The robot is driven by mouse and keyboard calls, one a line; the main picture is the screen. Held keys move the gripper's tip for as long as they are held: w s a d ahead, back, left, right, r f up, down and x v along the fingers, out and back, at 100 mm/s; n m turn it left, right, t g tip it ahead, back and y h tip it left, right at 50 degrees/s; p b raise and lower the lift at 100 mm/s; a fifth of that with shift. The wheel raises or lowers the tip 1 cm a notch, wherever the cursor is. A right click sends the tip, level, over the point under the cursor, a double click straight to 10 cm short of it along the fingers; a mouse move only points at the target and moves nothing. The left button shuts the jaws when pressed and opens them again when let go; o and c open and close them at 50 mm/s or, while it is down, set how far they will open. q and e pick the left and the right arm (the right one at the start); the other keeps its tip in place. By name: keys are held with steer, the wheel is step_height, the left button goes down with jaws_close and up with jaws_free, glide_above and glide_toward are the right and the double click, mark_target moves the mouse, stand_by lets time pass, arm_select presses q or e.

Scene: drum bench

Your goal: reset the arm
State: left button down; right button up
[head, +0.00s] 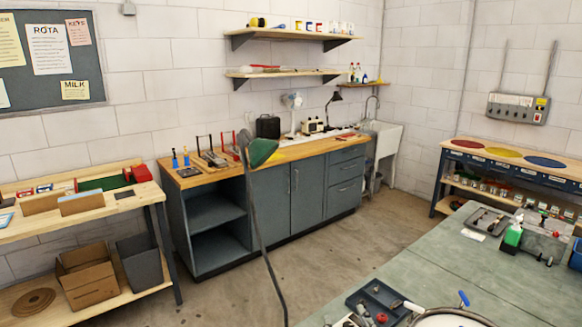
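Neither of my grippers nor my arms shows in the head view, so I cannot see what they hold. The grey-green bench (410,262) fills the lower right. A round drum (450,319) with a pale rim is cut off by the bottom edge. A dark tray (361,299) with small parts lies beside it, and a blue-handled tool (463,298) is at the drum's rim. A lamp with a green shade (263,151) on a thin bent stem stands in front of the back counter.
A green bottle (514,232) and a grey box (544,238) stand at the bench's far right. A wooden shelf unit (95,218) is at left, a counter (280,201) along the back wall, and a table with coloured discs (503,152) at right. The concrete floor between (345,245) is mostly clear.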

steer(key=s+d+f+m+g+h, duration=0.3)
steer(key=s+d+f+g, duration=0.4)
steer(key=s+f, duration=0.55)
steer(key=s+d+f+g+y, duration=0.1)
steer(key=s+f+g, duration=0.2)
steer(key=s, duration=0.5)
steer(key=s+d+f+g, duration=0.1)
steer(key=s+f+g, duration=0.2)
steer(key=s, duration=0.4)
step_height(320, 180, down, 31)
steer(key=s+n+g+b, duration=0.1)
steer(key=s+b, duration=0.1)
steer(key=b, duration=0.2)
steer(key=s+d+f+g+b, duration=0.1)
steer(key=s+d+f+b, duration=0.2)
steer(key=s+f, duration=1.3)
step_height(320, 180, down, 2)
steer(key=shift+s+f, duration=0.2)
steer(key=shift+f, duration=0.05)
